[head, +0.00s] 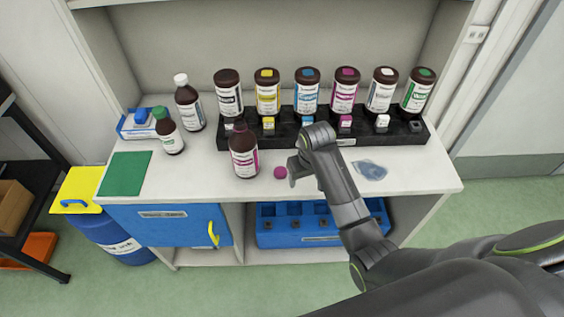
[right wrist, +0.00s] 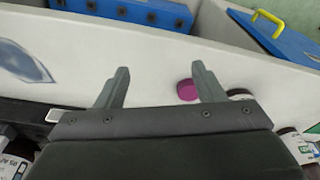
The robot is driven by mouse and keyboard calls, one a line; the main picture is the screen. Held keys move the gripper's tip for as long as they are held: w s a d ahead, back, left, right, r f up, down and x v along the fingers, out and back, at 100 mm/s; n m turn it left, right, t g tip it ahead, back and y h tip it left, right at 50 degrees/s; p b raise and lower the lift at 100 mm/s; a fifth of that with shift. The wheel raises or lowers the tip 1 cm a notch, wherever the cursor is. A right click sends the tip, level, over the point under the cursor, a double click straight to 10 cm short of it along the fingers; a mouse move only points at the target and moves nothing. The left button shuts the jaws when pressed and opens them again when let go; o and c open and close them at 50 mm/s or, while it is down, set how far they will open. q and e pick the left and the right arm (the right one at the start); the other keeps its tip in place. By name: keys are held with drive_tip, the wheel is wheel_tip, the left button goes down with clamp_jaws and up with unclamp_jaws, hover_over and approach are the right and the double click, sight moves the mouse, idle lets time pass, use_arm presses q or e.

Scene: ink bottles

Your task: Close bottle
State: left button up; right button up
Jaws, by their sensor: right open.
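A brown bottle with a magenta-striped label (head: 243,152) stands upright near the front of the white counter, with its neck showing dark at the top. A magenta cap (head: 280,172) lies on the counter just right of it. The cap also shows in the right wrist view (right wrist: 187,90), beside one finger. My right gripper (head: 296,174) is just right of the cap in the head view. My left gripper is not in the head view.
A black rack (head: 290,133) with several large brown bottles stands behind. A green-capped bottle (head: 168,132) and white-capped bottle (head: 187,103) stand left. A green mat (head: 125,174) lies at the left, and a clear bluish piece (head: 370,170) at the right.

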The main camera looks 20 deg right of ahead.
drive_tip(key=w+a+r, duration=0.2)
drive_tip(key=w+r, duration=0.1)
drive_tip(key=r, duration=0.3)
drive_tip(key=w+a+r+n, duration=0.1)
drive_tip(key=w+a+r, duration=0.1)
drive_tip(key=r, duration=0.4)
drive_tip(key=shift+w+a+r+p, duration=0.3)
drive_tip(key=shift+w+a+p, duration=0.15)
drive_tip(key=shift+w, duration=0.45)
drive_tip(key=shift+d+f, duration=0.1)
drive_tip(key=shift+f, duration=0.05)
drive_tip(key=b, duration=0.2)
hover_over(280, 172)
wheel_tip(280, 172, down, 11)
drive_tip(key=shift+s+d+r, duration=0.1)
drive_tip(key=shift+f, duration=0.6)
